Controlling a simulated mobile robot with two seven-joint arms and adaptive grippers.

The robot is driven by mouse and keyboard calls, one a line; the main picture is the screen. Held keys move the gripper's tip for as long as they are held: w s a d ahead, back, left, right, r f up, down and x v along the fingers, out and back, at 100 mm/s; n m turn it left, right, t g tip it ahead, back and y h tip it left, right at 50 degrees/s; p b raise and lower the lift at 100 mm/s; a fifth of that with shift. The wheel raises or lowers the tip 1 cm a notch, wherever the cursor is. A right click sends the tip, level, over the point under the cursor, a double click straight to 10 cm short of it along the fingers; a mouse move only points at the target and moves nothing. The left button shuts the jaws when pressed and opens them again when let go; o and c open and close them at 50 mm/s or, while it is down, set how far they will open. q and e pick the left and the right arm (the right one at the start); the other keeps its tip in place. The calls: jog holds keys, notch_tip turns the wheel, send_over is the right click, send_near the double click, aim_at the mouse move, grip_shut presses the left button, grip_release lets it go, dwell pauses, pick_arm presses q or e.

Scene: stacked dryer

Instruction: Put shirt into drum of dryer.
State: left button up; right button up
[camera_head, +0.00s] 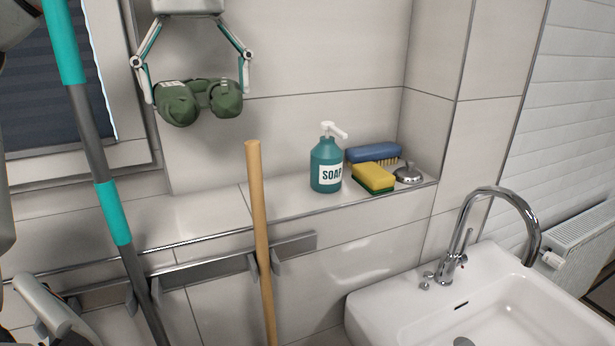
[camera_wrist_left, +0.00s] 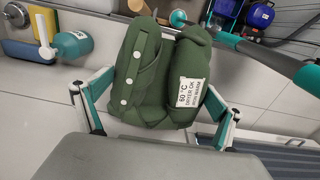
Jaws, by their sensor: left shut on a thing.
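The shirt (camera_head: 180,103) is a dark green, bundled garment with white buttons and a white label. It hangs in the air at the upper left of the head view, in front of the tiled wall. My left gripper (camera_head: 196,92) comes down from the top edge and is shut on the shirt, with one finger on each side. In the left wrist view the shirt (camera_wrist_left: 150,85) fills the middle, between the fingers of the left gripper (camera_wrist_left: 155,115). The label mentions 60 °C and dryer.
A soap bottle (camera_head: 326,165), a yellow sponge (camera_head: 374,177), a blue brush (camera_head: 372,152) and a metal plug (camera_head: 408,173) stand on the ledge. A wooden handle (camera_head: 259,230) and a grey-teal pole (camera_head: 104,185) rise at the rail. A sink (camera_head: 480,300) is at lower right.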

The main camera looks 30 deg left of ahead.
pick_arm(q)
jog(key=shift+w+a+f, duration=0.25)
jog(key=shift+w+a, duration=0.05)
jog(key=shift+w, duration=0.05)
jog(key=shift+s+d+f, duration=0.1)
jog(key=shift+s+f, duration=0.05)
jog(key=shift+f, duration=0.05)
notch_tip(320, 180, down, 20)
jog(key=shift+r, duration=0.25)
dwell(0.5)
jog(key=o, duration=1)
jog(key=shift+o, duration=0.2)
